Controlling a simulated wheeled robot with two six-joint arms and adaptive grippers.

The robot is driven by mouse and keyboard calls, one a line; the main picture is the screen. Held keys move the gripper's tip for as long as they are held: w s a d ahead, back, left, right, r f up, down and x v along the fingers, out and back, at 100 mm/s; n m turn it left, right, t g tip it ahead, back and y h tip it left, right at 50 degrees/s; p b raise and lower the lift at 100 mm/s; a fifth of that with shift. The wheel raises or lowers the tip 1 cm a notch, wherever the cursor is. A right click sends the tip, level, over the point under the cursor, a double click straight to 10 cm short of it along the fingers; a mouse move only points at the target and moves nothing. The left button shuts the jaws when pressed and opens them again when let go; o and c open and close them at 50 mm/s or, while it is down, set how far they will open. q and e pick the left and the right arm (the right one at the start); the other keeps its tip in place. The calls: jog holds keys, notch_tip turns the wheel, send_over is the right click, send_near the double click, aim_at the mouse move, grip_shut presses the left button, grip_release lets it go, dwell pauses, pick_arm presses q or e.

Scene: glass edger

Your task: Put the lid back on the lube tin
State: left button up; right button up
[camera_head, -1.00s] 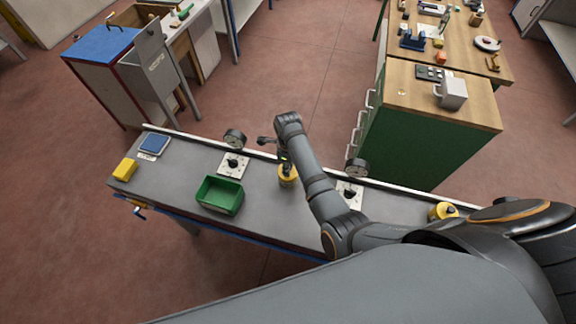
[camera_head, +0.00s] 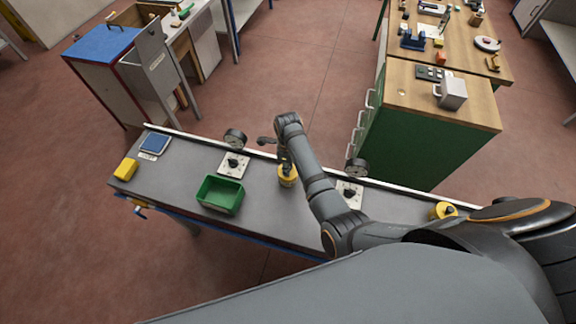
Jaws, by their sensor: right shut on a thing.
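A yellow tin (camera_head: 287,179) stands on the grey bench, right of the green bin. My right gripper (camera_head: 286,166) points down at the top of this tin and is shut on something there. The fingers and arm cover most of that spot, and the lid cannot be made out separately from the tin. A second yellow round container (camera_head: 443,211) with a dark middle stands at the right end of the bench, partly behind my arm. My left gripper is not in view.
The green bin (camera_head: 220,194) stands left of the gripper. Two dial gauges (camera_head: 235,137) (camera_head: 357,168) stand along the bench's back edge, with white plates in front. A yellow block (camera_head: 125,169) and a blue tray (camera_head: 154,144) lie at the left end. Bare bench lies between them and the bin.

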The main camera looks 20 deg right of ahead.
jog(key=shift+f, duration=0.15)
dwell(0.7)
jog(key=o, duration=1)
jog(key=o, duration=0.5)
jog(key=shift+r, duration=3.55)
